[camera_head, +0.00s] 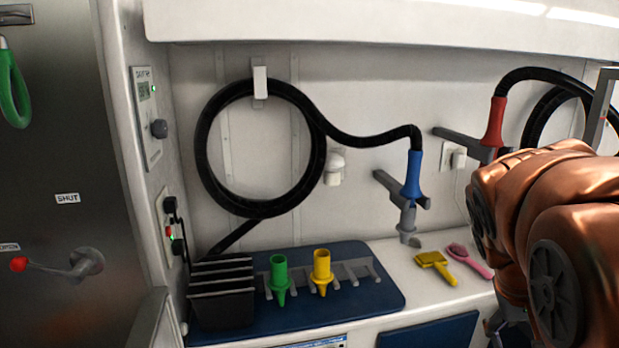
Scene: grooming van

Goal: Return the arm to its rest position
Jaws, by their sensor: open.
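My copper-coloured arm fills the right side of the view, in front of the white counter (415,272) and the wall. My gripper (502,326) shows only as a small grey part below the arm, low at the right. It is open, and most of it is hidden behind the arm links. I see nothing held in it.
A yellow brush (436,266) and a pink brush (468,260) lie on the counter near my arm. A blue mat (345,301) bears a green nozzle (279,277), a yellow nozzle (322,269) and a dark slotted box (222,307). A blue-handled hose (413,175) hangs above.

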